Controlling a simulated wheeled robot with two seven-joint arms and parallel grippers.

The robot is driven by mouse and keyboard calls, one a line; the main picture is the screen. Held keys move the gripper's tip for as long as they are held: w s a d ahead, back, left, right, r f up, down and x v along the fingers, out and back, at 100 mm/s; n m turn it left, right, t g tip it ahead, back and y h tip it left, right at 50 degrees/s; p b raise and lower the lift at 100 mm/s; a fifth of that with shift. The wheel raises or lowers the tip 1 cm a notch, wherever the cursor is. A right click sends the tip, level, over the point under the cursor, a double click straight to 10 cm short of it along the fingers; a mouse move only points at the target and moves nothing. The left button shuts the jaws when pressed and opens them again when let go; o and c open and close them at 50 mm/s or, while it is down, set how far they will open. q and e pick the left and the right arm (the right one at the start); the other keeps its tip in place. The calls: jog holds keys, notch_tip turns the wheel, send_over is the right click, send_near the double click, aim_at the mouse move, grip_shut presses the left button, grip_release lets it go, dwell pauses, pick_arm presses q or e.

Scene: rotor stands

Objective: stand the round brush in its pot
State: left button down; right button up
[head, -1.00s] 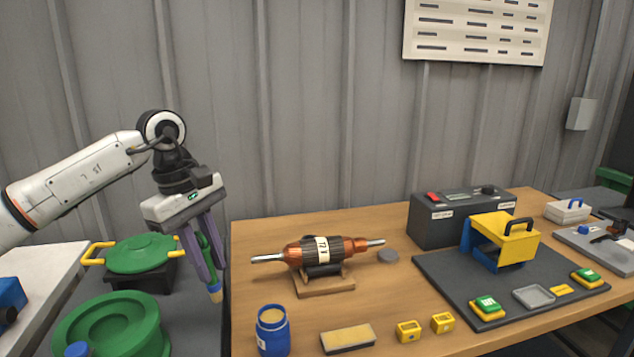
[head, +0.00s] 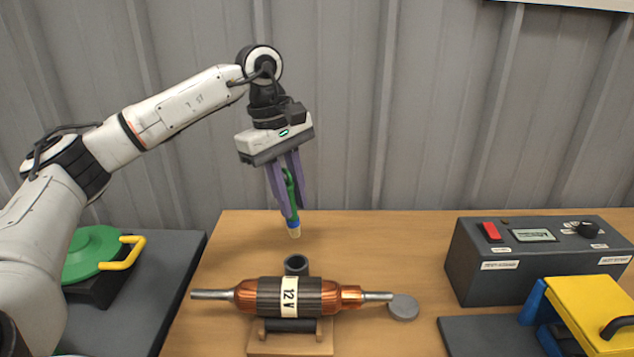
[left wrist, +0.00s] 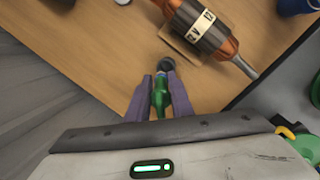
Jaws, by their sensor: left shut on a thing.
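The round brush (head: 291,205) has a green handle, a blue band and pale bristles. My left gripper (head: 289,205) is shut on its handle and holds it nearly upright, bristles down, in the air above the back of the wooden table. The dark grey pot (head: 297,264) stands on the table behind the rotor, lower in the picture than the bristles and apart from them. In the left wrist view, the brush's green handle (left wrist: 160,97) is between the purple fingers, and the pot (left wrist: 167,64) shows just past the fingertips. My right gripper is not in view.
The copper rotor (head: 297,297) lies on its wooden stand (head: 292,343) just in front of the pot. A grey disc (head: 404,307) lies by its right shaft end. A dark meter box (head: 530,255) stands to the right. The corrugated wall is behind.

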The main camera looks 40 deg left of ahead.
aim_at(292, 237)
pick_arm(q)
jog(key=shift+s+f+b, duration=0.25)
jog(key=shift+f+b, duration=0.05)
jog(key=shift+b, duration=0.1)
notch_tip(292, 237, down, 5)
jog(key=b, duration=0.4)
jog(key=shift+f, duration=0.1)
jog(key=shift+f+b, duration=0.8)
jog(key=shift+f, duration=0.15)
jog(key=shift+f+b, duration=0.5)
jog(key=shift+f, duration=0.45)
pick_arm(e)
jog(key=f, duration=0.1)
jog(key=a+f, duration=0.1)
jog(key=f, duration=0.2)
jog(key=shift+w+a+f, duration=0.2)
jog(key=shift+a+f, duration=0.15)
